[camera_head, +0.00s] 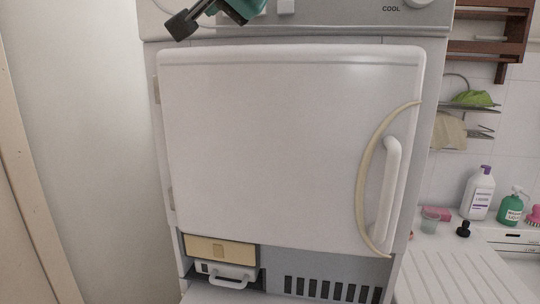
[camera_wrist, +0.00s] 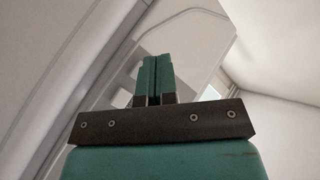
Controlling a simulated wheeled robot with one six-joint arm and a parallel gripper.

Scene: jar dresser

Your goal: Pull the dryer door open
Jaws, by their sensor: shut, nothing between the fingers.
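The dryer door (camera_head: 265,140) is a large white panel on the dryer front in the head view, and it looks shut. Its hinges show on the left edge. A white upright handle (camera_head: 388,190) sits at its right side, beside a curved cream strip (camera_head: 361,185). My gripper (camera_head: 178,27) is at the top left of the head view, above the door and well away from the handle. In the wrist view its two green fingers (camera_wrist: 154,78) are together with nothing between them. The wrist view does not clearly show the handle.
The dryer's control panel (camera_head: 330,14) runs above the door. A small drawer with a handle (camera_head: 228,275) and a dark vent (camera_head: 330,289) are below it. At right are a white counter (camera_head: 465,275), bottles (camera_head: 479,193) and a wooden rack (camera_head: 488,40). A bare wall is at left.

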